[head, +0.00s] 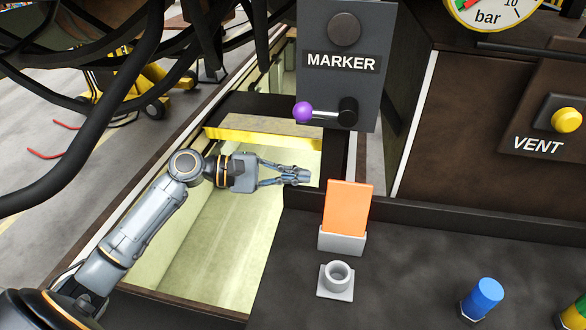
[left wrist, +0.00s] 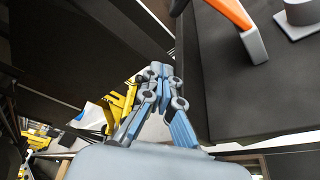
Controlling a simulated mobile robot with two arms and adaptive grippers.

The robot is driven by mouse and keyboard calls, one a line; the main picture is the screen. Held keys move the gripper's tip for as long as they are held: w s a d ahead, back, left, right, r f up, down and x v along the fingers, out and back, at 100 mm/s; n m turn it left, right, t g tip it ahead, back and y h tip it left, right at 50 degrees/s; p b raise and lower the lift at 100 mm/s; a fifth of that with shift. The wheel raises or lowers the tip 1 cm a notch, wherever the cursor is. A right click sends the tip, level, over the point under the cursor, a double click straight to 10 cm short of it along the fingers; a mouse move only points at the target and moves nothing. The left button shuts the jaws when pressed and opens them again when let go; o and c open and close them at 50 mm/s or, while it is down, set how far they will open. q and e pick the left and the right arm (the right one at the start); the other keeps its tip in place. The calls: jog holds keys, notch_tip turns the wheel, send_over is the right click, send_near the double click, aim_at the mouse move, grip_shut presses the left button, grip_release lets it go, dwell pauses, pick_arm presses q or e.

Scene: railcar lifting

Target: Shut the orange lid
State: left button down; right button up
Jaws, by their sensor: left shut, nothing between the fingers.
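The orange lid (head: 348,208) stands upright, raised from a small grey box (head: 341,241) on the dark bench top. The lid's edge (left wrist: 232,12) also shows in the left wrist view, at the top right, above the grey box (left wrist: 255,45). My left gripper (head: 304,176) is shut and empty. In the head view it is left of the lid and a little farther back, apart from it, with its fingers pointing right. In the left wrist view the fingertips (left wrist: 160,70) are together beside the bench edge. My right gripper is in neither view.
A MARKER panel (head: 340,90) with a purple-knobbed lever (head: 303,112) rises behind the lid. A grey round socket (head: 337,278) stands in front of the box. A blue knob (head: 486,297) is farther right. Black hoses (head: 130,80) hang at upper left. The bench between socket and blue knob is clear.

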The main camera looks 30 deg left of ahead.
aim_at(347, 204)
pick_arm(q)
jog(key=x, duration=0.2)
jog(key=p+x, duration=0.1)
jog(key=x, duration=0.1)
jog(key=p+x, duration=0.1)
jog(key=x, duration=0.1)
jog(key=shift+s+r, duration=0.1)
jog(key=shift+r, duration=0.2)
jog(key=s+p, duration=0.1)
jog(key=s+d+r+p, duration=0.1)
jog(key=s, duration=0.1)
jog(key=shift+d+r, duration=0.1)
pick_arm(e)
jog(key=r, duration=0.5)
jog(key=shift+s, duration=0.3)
pick_arm(q)
jog(key=shift+s, duration=0.1)
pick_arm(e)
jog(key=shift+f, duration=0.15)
